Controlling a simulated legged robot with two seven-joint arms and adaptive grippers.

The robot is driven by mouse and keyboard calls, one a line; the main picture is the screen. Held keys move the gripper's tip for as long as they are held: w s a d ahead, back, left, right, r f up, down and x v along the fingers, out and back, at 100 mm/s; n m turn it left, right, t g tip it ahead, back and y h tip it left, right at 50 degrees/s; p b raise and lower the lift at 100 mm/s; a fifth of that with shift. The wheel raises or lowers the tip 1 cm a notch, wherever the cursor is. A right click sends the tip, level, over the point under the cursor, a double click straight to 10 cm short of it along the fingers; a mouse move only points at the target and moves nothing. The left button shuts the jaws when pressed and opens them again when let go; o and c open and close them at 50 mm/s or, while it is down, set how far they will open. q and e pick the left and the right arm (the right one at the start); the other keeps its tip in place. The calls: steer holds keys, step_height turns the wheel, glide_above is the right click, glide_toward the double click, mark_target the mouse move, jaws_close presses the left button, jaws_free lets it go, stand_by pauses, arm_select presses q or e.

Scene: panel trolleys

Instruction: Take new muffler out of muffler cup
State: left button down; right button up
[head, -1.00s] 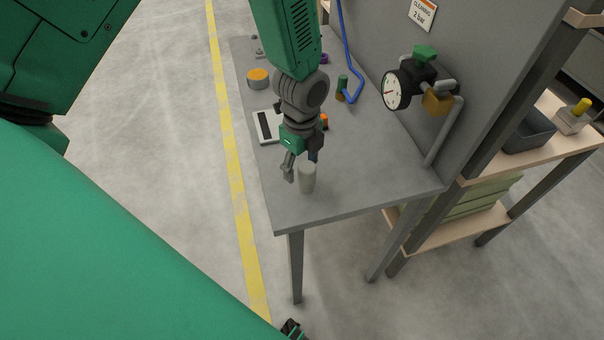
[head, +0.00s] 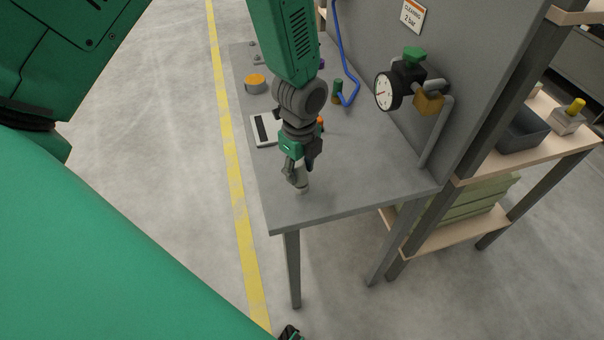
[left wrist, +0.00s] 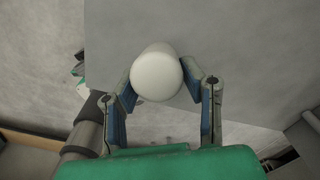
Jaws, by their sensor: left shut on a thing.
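My left gripper (head: 298,174) is shut on a pale, smooth cylinder (head: 304,186) near the front end of the grey table (head: 365,190). In the left wrist view the cylinder (left wrist: 157,76) has a round, closed white end and sits between the two fingers (left wrist: 160,92). I cannot tell whether it is the new muffler or the muffler cup; no separate cup shows around it. The gripper hides much of it, and I cannot tell whether it touches the table.
Behind the gripper are a white device (head: 265,129) with a dark face and an orange-topped pot (head: 255,84). A blue hose (head: 344,50) and a pressure gauge (head: 388,92) are at the grey panel (head: 470,60). The table's front corner is clear.

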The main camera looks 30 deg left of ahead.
arm_select(q)
steer(key=shift+d, duration=0.2)
steer(key=shift+r+p, duration=0.6)
steer(key=shift+p, duration=0.05)
steer(key=shift+r+p, duration=0.4)
steer(key=shift+r+p, duration=2.6)
steer(key=shift+r, duration=0.2)
